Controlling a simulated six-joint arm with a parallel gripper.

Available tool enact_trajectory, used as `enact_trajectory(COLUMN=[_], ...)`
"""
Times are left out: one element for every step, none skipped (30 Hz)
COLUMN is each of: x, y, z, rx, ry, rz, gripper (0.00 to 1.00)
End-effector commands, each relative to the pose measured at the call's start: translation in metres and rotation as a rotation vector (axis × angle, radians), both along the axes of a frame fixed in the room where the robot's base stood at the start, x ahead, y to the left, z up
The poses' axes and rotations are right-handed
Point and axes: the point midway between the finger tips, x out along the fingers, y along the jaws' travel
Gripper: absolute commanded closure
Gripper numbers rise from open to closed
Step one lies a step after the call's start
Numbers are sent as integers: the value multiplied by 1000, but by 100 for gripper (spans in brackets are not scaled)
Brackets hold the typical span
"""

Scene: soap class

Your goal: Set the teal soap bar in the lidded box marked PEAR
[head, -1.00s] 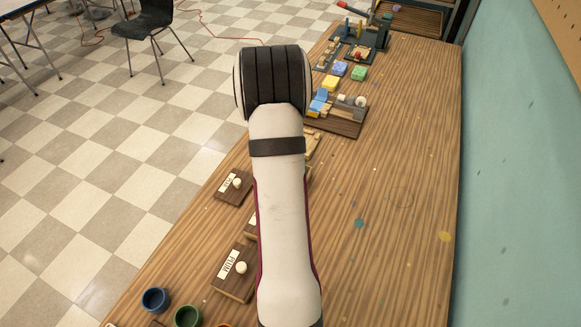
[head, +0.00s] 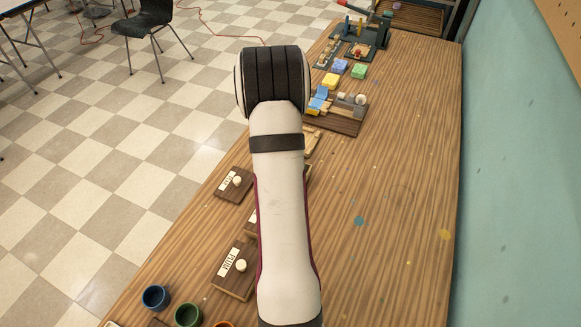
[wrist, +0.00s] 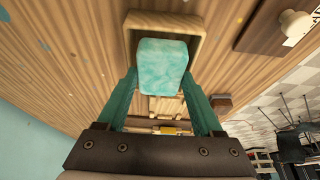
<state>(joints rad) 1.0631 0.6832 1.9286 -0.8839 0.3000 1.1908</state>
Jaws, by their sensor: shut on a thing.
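My gripper (wrist: 160,78) shows in the wrist view with its two teal fingers shut on the teal soap bar (wrist: 163,62), one finger on each side. Beyond the bar is an open, pale wooden box (wrist: 165,20); its rim frames the far part of the bar. I cannot tell whether the bar is above the box or inside it. In the head view my arm hides the gripper, the bar and most of that box. A dark lid with a pale knob (wrist: 293,24) is at the wrist view's upper right; its label is cut off.
In the head view, a lidded box marked PLUM (head: 235,270) and another dark-lidded box (head: 233,185) with unclear lettering stand left of my arm. Blue (head: 156,297) and green (head: 188,315) cups are in front. The table's right side is clear.

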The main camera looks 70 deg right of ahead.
Motion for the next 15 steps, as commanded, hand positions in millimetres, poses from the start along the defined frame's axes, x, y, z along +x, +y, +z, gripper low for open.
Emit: enact_trajectory(x=[0,0,0,0,0,0,0,0,0,0,0,0,0,0,0], y=[0,0,0,0,0,0,0,0,0,0,0,0,0,0,0], z=[0,0,0,0,0,0,0,0,0,0,0,0,0,0,0], rx=[0,0,0,0,0,0,0,0,0,0,0,0,0,0,0], ry=[0,0,0,0,0,0,0,0,0,0,0,0,0,0,0], rz=[0,0,0,0,0,0,0,0,0,0,0,0,0,0,0], gripper=[92,92,92,92,30,23,18,12,5,0,0,0,0,0,0])
